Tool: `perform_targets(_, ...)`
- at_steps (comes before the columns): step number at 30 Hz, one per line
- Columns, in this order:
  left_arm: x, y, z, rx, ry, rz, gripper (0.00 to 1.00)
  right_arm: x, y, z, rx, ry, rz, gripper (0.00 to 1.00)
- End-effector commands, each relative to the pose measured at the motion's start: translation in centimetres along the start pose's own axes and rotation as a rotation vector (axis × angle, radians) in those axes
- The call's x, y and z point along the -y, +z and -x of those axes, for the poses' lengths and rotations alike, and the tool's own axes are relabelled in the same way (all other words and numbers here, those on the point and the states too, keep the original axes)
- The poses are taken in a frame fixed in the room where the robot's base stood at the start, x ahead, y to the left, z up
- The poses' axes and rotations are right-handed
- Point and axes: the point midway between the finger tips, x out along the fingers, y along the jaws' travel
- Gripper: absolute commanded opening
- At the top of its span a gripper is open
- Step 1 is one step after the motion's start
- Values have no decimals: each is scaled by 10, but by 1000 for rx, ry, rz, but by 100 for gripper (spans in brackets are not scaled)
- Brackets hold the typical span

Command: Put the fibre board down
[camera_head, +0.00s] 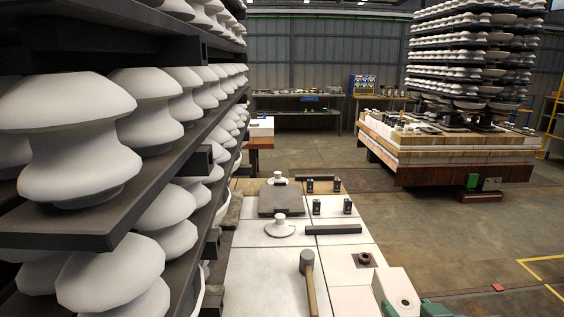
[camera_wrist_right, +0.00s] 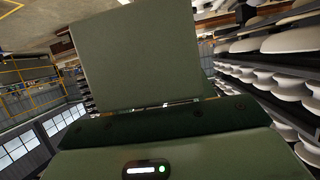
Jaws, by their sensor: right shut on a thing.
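The fibre board (camera_wrist_right: 140,55) shows in the right wrist view as a flat, square, grey-green sheet standing out beyond my jaws. My right gripper (camera_wrist_right: 160,108) is shut on its near edge. In the head view only small green parts of my right gripper (camera_head: 436,309) show at the bottom right edge, so the grip itself is hidden there. I cannot make out the board for certain in the head view. My left gripper is not in view.
The pale worktop (camera_head: 262,262) holds a dark square plate (camera_head: 280,201), a mallet (camera_head: 308,280), a dark bar (camera_head: 333,229) and small dark blocks. A white block with a round hole (camera_head: 392,287) is close to my right gripper. Racks of white insulators (camera_head: 75,140) line the left.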

Motion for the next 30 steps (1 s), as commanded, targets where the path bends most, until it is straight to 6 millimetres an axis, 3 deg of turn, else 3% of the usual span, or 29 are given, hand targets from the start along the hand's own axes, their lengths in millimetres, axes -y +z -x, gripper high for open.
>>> perform_targets(1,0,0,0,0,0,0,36,5,7,8,4,-15,7,28)
perform_targets(7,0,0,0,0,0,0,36,8,27,9,2,-43,20,28)
perform_targets(15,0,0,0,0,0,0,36,11,14,7,0,-102,30,28)
perform_targets(24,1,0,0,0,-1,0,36,7,28,10,0,-21,10,28)
perform_targets(30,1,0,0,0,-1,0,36,7,27,10,-4,-23,19,28)
